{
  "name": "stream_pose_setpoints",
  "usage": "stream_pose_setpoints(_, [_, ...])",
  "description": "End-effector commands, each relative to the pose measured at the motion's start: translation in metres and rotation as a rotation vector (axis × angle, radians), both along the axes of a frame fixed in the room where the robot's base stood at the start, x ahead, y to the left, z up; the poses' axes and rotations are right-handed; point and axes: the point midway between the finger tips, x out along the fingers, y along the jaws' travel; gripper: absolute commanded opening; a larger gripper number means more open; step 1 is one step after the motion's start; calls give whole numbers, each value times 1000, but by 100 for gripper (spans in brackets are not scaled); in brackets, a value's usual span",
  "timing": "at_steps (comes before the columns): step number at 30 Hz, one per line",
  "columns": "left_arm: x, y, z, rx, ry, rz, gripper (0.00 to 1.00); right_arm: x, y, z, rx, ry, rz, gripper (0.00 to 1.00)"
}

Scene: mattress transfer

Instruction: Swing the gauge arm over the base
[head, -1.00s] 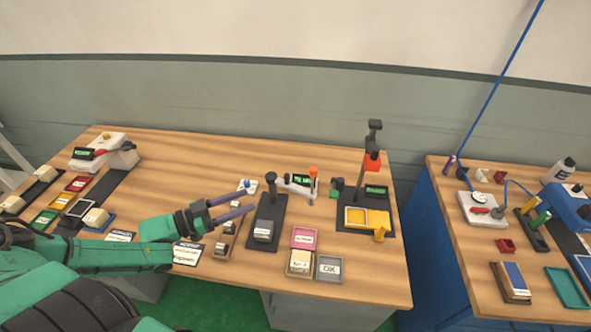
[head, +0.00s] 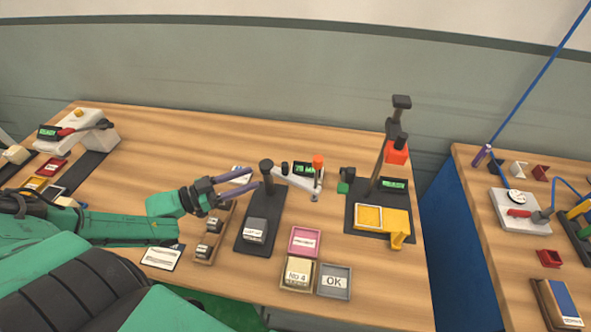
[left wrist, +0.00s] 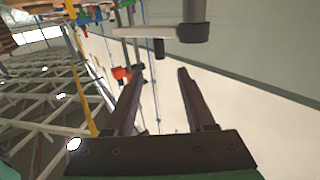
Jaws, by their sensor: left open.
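A black base plate (head: 252,236) with a short dark post (head: 267,178) lies in the middle of the table in the head view. A white gauge arm (head: 306,181) with a green display and an orange knob (head: 318,161) lies to the right of the post, off to the side of the plate. Whether it joins the post is unclear. A grey labelled block (head: 256,227) is on the plate. My left gripper (head: 254,179) is open, its fingertips just left of the post. In the left wrist view nothing is between its fingers (left wrist: 155,82). My right gripper is not in view.
A black stand (head: 372,222) with a red block (head: 396,153) and yellow trays is on the right. A pink tray (head: 303,241), a "NO 4" box (head: 297,274) and a grey "OK" tray (head: 334,281) are in front. A wooden block holder (head: 211,239) is below my gripper.

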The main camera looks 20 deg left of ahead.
Motion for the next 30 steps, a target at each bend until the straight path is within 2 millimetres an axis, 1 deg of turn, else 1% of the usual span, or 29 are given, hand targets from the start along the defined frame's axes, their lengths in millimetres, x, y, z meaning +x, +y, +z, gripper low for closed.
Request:
stream_pose_setpoints(1, [1, 0, -5, 0, -1, 0, 55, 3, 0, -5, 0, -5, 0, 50])
stream_pose_setpoints(5, [10, -8, -4, -2, -4, -1, 55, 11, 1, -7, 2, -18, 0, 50])
stream_pose_setpoints(8, [26, -21, -4, -4, -7, 0, 55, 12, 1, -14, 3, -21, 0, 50])
stream_pose_setpoints(11, [47, -38, -3, -5, -9, 0, 55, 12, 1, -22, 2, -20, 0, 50])
stream_pose_setpoints(15, [74, -59, -1, -4, -8, 0, 55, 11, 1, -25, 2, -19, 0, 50])
stream_pose_setpoints(21, [104, -83, 0, -2, -5, 2, 55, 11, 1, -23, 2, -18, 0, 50])
stream_pose_setpoints(25, [112, -91, -1, 0, -2, 0, 55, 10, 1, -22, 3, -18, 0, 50])
stream_pose_setpoints(30, [113, -92, -2, 1, 0, 0, 55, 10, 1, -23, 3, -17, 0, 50])
